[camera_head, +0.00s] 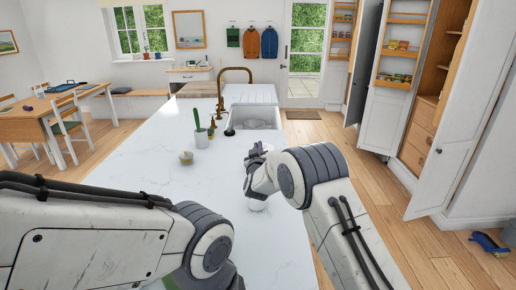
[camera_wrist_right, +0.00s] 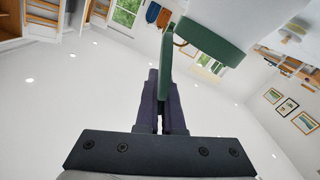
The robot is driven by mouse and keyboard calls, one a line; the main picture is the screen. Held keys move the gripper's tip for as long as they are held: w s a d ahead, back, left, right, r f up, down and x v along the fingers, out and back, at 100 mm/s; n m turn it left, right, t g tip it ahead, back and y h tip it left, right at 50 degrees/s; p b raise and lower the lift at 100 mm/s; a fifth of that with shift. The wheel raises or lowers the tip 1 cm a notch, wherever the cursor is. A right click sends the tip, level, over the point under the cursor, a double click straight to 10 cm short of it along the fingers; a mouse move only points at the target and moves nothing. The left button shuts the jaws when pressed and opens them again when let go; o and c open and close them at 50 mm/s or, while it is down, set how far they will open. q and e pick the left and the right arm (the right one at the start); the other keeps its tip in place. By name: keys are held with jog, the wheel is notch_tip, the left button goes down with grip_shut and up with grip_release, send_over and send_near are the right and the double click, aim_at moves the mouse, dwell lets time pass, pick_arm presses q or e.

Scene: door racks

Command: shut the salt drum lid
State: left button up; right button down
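In the right wrist view, which is tilted nearly upside down, a green upright slab (camera_wrist_right: 166,45) stands at my right gripper (camera_wrist_right: 164,78); it looks like the raised lid of the salt drum. A thick, rounded green piece (camera_wrist_right: 212,40) lies beside it, perhaps the other part of the drum. The two dark fingers are close together, and the slab's end overlaps the narrow gap between them; whether they grip it is unclear. In the head view my right gripper (camera_head: 257,152) is over the white counter, and my arm hides much there. My left gripper is out of view.
A sink (camera_head: 252,118) with a brass tap (camera_head: 236,70) lies beyond. Open cupboard doors (camera_head: 466,130) stand at the right.

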jog(key=c, duration=1)
grip_release()
jog(key=shift+s+f+b, duration=0.1)
jog(key=shift+s+b, duration=0.2)
jog(key=shift+s, duration=0.25)
jog(key=shift+s+b, duration=1.65)
jog(key=shift+s, duration=3.05)
